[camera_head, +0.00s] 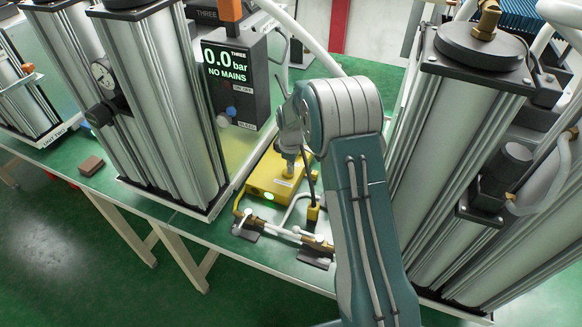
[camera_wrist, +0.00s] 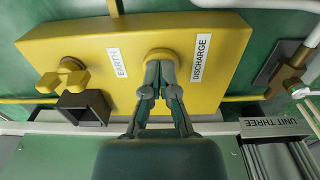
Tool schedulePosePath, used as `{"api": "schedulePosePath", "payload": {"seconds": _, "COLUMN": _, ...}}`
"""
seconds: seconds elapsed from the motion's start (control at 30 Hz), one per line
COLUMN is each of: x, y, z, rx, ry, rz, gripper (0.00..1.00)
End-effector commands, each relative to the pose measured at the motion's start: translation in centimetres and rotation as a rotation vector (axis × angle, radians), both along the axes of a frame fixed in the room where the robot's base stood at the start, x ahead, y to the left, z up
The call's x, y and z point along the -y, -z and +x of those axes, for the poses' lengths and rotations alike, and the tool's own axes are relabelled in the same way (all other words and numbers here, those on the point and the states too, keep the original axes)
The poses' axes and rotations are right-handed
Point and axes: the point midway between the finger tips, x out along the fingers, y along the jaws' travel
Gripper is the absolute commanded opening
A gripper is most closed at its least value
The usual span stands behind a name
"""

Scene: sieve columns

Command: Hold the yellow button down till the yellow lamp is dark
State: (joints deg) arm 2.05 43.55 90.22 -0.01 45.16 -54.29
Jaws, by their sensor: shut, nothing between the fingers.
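A yellow box (camera_head: 262,178) stands on the green bench between two groups of silver columns, and it fills much of the wrist view (camera_wrist: 120,40). The round yellow button (camera_wrist: 161,52) is beside the DISCHARGE label. My gripper (camera_wrist: 161,68) is shut and empty, its fingertips over the button and hiding much of it. The tips look to be at the button, but how far it is pressed I cannot tell. In the head view my gripper (camera_head: 291,168) points down onto the box. A pale yellow-green lamp (camera_head: 268,197) glows on the box's front side.
A yellow wing knob (camera_wrist: 74,78) by the EARTH label is left of the button. A dark display (camera_head: 232,75) reads 0.0 bar, NO MAINS. Pipe fittings (camera_head: 284,232) lie in front of the box. Columns (camera_head: 165,100) rise close on the left.

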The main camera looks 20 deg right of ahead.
Motion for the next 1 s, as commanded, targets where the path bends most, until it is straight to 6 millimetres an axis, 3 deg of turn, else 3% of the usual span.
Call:
{"api": "schedulePosePath", "payload": {"seconds": 0.03, "x": -0.1, "y": 1.4, "z": -0.8, "rx": -0.029, "ry": 0.0, "rz": 0.001, "gripper": 0.0}}
{"api": "schedulePosePath", "payload": {"seconds": 0.33, "x": -0.1, "y": 1.4, "z": -0.8, "rx": -0.028, "ry": 0.0, "rz": 0.001, "gripper": 0.0}}
{"api": "schedulePosePath", "payload": {"seconds": 0.47, "x": -0.1, "y": 0.5, "z": -0.8, "rx": -0.026, "ry": 0.0, "rz": 0.001, "gripper": 0.0}}
{"api": "schedulePosePath", "payload": {"seconds": 1.0, "x": -0.1, "y": -10.4, "z": -0.6, "rx": 0.002, "ry": 0.0, "rz": 0.0, "gripper": 0.0}}
